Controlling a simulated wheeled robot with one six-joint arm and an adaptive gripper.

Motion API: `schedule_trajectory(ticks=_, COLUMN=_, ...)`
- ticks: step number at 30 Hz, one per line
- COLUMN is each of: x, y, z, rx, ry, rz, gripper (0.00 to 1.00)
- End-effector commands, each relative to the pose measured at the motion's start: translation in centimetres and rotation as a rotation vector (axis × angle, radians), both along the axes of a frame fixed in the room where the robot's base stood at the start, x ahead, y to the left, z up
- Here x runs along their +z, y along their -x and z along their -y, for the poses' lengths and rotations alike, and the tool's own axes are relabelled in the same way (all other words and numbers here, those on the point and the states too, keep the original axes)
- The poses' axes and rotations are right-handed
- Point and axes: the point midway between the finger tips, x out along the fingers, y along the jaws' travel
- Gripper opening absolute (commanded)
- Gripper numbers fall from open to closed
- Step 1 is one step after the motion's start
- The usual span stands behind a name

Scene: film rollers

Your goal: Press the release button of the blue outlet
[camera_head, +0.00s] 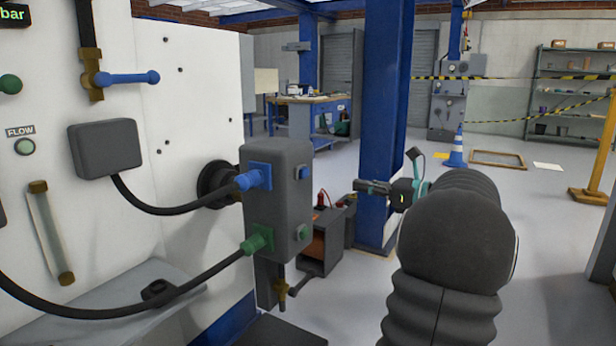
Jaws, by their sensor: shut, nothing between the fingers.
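A grey outlet box (290,215) stands at the middle left. The blue outlet (259,175) is on its left-hand face, with a blue plug (245,181) and black hose in it. A small blue button (304,172) sits on the box's right-hand face, level with the blue outlet. My gripper (359,187) is shut and empty, right of the box and apart from it. Its fingers point left toward the button's side. My arm covers part of the view at the right.
The green outlet (258,240) with its hose sits lower on the box, and a green button (302,233) is on the right-hand face. A blue column (386,110) stands behind my gripper. A dark cabinet (322,245) stands behind the box. A white panel (190,90) is at left.

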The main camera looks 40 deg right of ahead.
Motion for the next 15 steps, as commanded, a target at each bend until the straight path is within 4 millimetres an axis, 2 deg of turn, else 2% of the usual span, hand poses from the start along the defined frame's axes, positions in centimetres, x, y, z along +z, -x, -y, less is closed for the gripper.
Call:
schedule_trajectory(ticks=3, x=0.23, y=0.47, z=1.10, rx=-0.014, ry=-0.025, rz=0.015, gripper=0.00)
schedule_trajectory(ticks=15, x=0.22, y=-0.05, z=0.80, rx=-0.012, ry=-0.025, rz=0.015, gripper=0.00)
